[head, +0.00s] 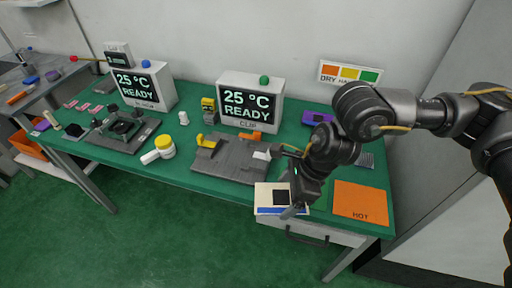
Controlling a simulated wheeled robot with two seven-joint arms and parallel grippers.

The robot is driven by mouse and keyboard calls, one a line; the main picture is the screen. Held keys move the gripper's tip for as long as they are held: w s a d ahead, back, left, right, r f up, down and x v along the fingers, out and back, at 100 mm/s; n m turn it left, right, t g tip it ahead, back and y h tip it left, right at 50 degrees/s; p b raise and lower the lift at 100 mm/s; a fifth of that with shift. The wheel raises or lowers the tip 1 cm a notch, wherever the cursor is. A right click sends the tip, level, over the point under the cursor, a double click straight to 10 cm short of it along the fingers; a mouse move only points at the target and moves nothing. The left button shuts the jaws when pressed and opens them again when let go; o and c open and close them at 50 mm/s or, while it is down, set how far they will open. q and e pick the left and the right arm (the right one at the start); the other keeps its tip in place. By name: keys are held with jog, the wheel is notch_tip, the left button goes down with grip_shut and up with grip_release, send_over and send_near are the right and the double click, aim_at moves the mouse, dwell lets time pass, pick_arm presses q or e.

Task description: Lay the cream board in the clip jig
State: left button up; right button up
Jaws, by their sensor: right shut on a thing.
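The cream board (267,191), with a dark square on it and a blue strip along its front edge, is at the front edge of the green table. My right gripper (294,208) is shut on its right side. The gripper partly hides the board, and I cannot tell whether the board touches the table. The clip jig (222,165) is a dark grey plate behind and to the left of the board, with a yellow clip (208,143), an orange clip (250,136) and a pale block (262,155). No board shows in it. My left gripper is not in view.
A display box marked CLIP (249,101) stands behind the jig. An orange HOT mat (361,201) lies to the right. A yellow-topped white container (165,147) and a second dark fixture (122,130) are to the left. A purple item (316,118) lies at the back.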

jog(key=d+n, duration=0.1)
jog(key=s+n+g, duration=0.1)
jog(key=n, duration=0.1)
jog(key=d+f+n, duration=0.1)
jog(key=shift+s+d+g+h, duration=0.3)
jog(key=shift+g, duration=0.1)
jog(key=w+d+r+n, duration=0.1)
jog(key=w+d+r, duration=0.1)
jog(key=d, duration=0.4)
jog(key=w+d+r+n+g, duration=0.1)
jog(key=w+d+r+n, duration=0.1)
jog(key=d, duration=0.5)
jog(key=shift+w+d+n, duration=0.15)
jog(key=shift+w+n, duration=0.15)
jog(key=shift+w, duration=0.3)
